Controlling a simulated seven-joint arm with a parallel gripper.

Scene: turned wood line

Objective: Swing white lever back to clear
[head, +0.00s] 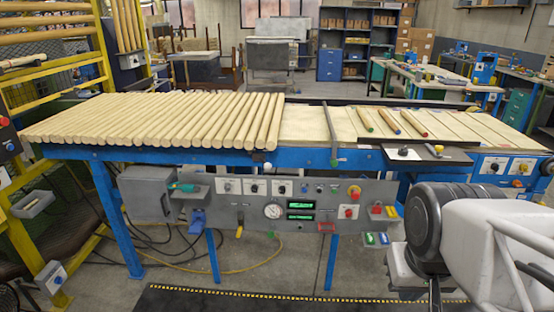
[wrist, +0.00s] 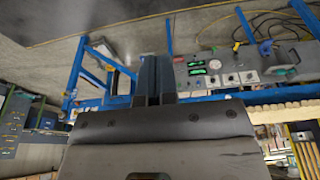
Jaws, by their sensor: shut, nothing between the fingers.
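A small white knob (head: 267,166), which looks like the end of the white lever, sits at the front edge of the line, just below the right end of the row of wooden rods (head: 180,118). Its arm is too small to make out. My gripper (wrist: 153,82) shows in the wrist view with its two dark fingers together and nothing held. The fingers are apart from the panel and the blue frame. In the head view my arm is at the lower right and the fingertips are not visible. I cannot pick out the white lever in the wrist view.
A grey control panel (head: 255,217) with knobs, a gauge and green displays hangs below the blue table frame (head: 305,158). A green-tipped bar (head: 332,135) crosses the bed right of the rods. Several coloured-end rods (head: 383,122) lie beyond. A dark mat (head: 210,300) covers the floor in front.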

